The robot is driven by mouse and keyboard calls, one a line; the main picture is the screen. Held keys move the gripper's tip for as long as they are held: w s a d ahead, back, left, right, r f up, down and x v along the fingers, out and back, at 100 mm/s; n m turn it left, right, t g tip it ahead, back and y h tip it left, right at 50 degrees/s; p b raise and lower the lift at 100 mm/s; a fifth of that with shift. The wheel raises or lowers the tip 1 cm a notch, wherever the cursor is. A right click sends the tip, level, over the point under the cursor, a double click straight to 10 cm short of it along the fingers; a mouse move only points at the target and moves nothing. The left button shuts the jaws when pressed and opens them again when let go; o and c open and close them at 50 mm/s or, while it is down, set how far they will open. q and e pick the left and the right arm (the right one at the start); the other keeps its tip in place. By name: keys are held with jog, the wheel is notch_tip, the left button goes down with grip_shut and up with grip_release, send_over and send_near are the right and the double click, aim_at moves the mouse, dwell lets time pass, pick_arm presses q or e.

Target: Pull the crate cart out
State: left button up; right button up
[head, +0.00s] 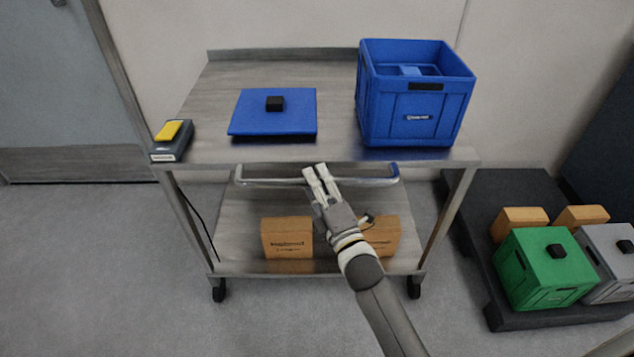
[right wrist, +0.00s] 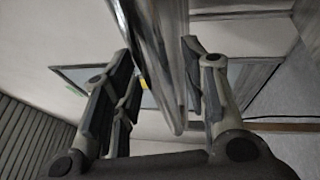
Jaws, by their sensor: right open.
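The crate cart (head: 330,130) is a steel two-shelf trolley on casters against the back wall. A blue crate (head: 413,120) stands at the right of its top shelf. A blue lid (head: 272,118) with a black knob lies left of it. The cart's push handle (head: 255,182) is a horizontal metal bar along the front edge. My right gripper (head: 318,176) is at the middle of this handle, jaws open. In the right wrist view the handle (right wrist: 155,60) runs between the open fingers (right wrist: 160,95); contact cannot be told. My left gripper is out of view.
A dark device with a yellow top (head: 172,138) sits at the cart's left corner. Cardboard boxes (head: 287,237) rest on the lower shelf. At right, a dark pallet (head: 490,292) bears a green crate (head: 545,268) and a grey crate (head: 608,262). The floor in front and left is clear.

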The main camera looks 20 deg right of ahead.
jog(key=shift+w, duration=0.2)
grip_shut()
dwell(0.4)
